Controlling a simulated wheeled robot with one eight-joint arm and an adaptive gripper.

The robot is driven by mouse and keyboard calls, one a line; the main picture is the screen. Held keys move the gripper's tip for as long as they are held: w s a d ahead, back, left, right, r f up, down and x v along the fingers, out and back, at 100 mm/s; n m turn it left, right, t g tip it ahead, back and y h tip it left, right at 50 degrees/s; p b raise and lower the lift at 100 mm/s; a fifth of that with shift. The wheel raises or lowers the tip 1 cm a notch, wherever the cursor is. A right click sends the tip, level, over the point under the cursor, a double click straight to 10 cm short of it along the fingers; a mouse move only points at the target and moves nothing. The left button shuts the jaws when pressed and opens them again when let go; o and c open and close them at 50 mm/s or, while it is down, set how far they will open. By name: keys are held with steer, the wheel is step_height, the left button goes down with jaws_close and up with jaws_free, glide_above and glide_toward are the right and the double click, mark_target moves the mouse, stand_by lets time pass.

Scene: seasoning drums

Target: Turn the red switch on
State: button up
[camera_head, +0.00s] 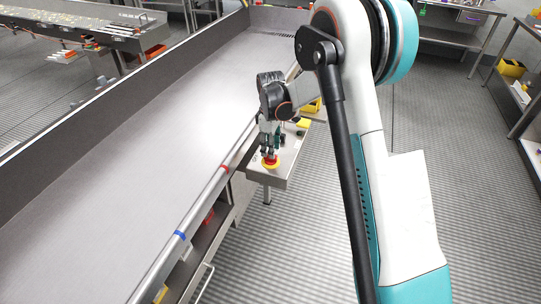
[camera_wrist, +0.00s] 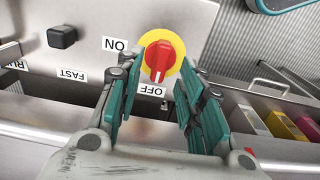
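The red switch (camera_wrist: 160,57) is a rotary knob on a round yellow plate, mounted on a grey metal panel (camera_wrist: 88,28). In the wrist view its handle points down toward the OFF label (camera_wrist: 152,90); the ON label (camera_wrist: 115,45) is to its left. In the head view the red switch (camera_head: 270,161) sits on the small side panel. My gripper (camera_wrist: 155,108) has its teal fingers apart on either side of the knob's lower end, with nothing between them that it grips. In the head view my gripper (camera_head: 269,147) is right above the switch, and contact cannot be told.
A black square knob (camera_wrist: 62,37) with a FAST label (camera_wrist: 73,75) is left of the switch. A long metal table with a raised rail (camera_head: 190,228) runs along the panel. Under it, a shelf holds colored boxes (camera_wrist: 281,124). The floor at right is open.

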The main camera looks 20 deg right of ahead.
steer(key=shift+f+b, duration=0.3)
steer(key=shift+f, duration=1.15)
jaws_close()
